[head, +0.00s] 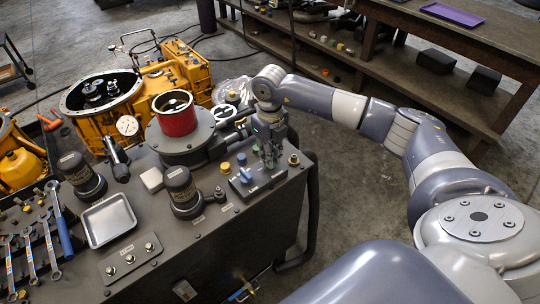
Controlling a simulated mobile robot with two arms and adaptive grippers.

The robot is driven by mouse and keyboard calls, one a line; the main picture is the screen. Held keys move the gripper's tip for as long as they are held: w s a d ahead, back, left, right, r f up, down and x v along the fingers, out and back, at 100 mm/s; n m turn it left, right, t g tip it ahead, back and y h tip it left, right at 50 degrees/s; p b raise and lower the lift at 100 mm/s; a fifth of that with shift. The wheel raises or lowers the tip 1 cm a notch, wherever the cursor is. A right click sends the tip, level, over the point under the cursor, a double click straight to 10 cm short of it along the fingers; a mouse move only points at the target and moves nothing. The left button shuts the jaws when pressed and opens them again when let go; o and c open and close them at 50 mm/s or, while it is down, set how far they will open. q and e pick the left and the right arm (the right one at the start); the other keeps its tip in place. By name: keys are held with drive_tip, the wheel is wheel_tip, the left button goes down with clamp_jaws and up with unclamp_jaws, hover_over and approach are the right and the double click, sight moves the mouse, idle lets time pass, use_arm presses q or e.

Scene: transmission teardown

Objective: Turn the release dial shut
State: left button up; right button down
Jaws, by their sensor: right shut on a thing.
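My right gripper (268,160) points down over a small dark control block (262,184) at the right end of the dark machine top. Its fingers are closed on a small part at the block's back edge. I take that part to be the release dial, which the fingers mostly hide, so its angle cannot be read. A blue knob (246,175) stands on the block just left of the fingers, apart from them. My left gripper is not in view.
A red cylinder (177,116) stands behind, left of the gripper. Two dark capped canisters (181,186) (77,172) and a silver tray (108,220) stand on the machine top. Wrenches (31,257) lie at left. A yellow gearbox housing (103,95) is behind. Open floor lies right.

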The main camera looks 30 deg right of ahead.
drive_tip(key=shift+w+r, duration=0.15)
idle(0.3)
drive_tip(key=c, duration=1.8)
unclamp_jaws()
drive_tip(key=shift+o, duration=0.7)
wheel_tip(320, 180, up, 12)
